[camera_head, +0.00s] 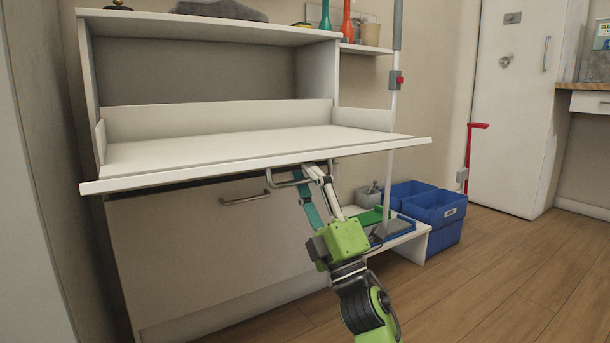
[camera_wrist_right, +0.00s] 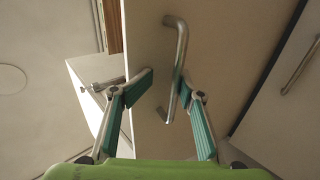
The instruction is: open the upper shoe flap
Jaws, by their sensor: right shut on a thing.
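The upper shoe flap (camera_head: 240,150) of the white cabinet is swung out and lies nearly level, its inner side facing up. Its metal handle (camera_head: 285,183) hangs on the underside near the front edge. My right gripper (camera_head: 312,172) reaches up from below and is shut on this handle. In the right wrist view the handle (camera_wrist_right: 181,55) runs down between the fingers, close to the right one, across the flap's outer face (camera_wrist_right: 225,45). The lower flap (camera_head: 190,255) is closed, with its own handle (camera_head: 245,200). My left gripper is not in view.
Blue bins (camera_head: 436,207) stand on the floor to the right. A pole (camera_head: 393,110) rises just right of the flap. A low white shelf (camera_head: 408,240) sits behind my right arm. The wooden floor (camera_head: 500,285) at the right front is clear.

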